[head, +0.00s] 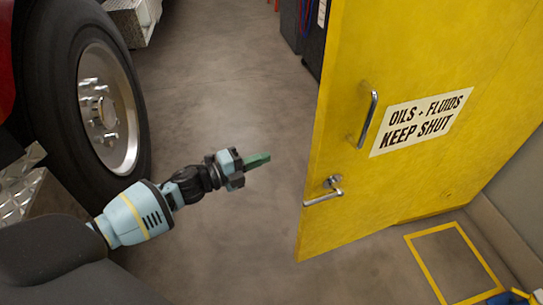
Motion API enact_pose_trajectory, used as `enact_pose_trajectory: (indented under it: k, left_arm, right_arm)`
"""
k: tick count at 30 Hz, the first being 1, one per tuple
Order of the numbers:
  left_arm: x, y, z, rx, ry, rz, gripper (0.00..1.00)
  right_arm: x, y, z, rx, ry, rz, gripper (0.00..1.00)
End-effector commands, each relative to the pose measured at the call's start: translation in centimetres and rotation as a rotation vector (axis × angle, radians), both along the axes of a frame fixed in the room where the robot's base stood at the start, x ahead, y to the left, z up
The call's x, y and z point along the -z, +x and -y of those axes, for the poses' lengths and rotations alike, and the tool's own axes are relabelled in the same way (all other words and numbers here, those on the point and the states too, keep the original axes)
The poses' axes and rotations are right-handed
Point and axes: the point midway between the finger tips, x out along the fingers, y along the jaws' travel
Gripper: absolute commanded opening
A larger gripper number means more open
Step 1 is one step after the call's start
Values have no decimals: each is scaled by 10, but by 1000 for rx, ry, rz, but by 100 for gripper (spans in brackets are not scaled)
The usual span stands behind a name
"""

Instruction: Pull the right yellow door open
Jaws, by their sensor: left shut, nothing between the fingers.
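The yellow door (345,215) fills the right of the head view and carries a sign (420,121) reading "OILS + FLUIDS KEEP SHUT". It stands at an angle, its free edge toward the middle of the view. It has a vertical pull handle (368,120) and, lower down, a lever handle (323,197) near the free edge. My left gripper (262,158) is shut and empty. It is left of the door, apart from it and from both handles. My right gripper is not in view.
A red vehicle with a large wheel (104,105) stands at the left, with diamond-plate steps (45,205) below. Dark cabinets (303,35) stand behind the door. A yellow floor marking (418,262) lies at the lower right. The grey floor (220,75) between vehicle and door is clear.

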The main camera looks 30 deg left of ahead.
Motion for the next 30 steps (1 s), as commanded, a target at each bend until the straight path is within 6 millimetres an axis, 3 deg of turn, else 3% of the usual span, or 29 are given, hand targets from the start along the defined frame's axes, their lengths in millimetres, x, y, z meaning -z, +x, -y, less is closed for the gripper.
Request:
enact_pose_trajectory:
  k: [8,11,14,18,21,25,30]
  left_arm:
    - [0,-2,-1,1,-1,1,0]
    - [4,-6,7,5,-3,-3,0]
    - [16,-21,35,13,-7,-12,0]
    - [33,-59,95,1,-14,-19,0]
    - [36,-85,129,-39,-17,-15,0]
    - [31,-111,155,-108,-14,-6,0]
    - [26,-126,165,-175,-6,-2,0]
  right_arm:
    - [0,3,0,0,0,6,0]
    - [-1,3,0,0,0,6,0]
    - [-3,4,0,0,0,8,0]
    - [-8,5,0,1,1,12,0]
    - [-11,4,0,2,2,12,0]
    - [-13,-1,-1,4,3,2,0]
    - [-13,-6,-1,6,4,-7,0]
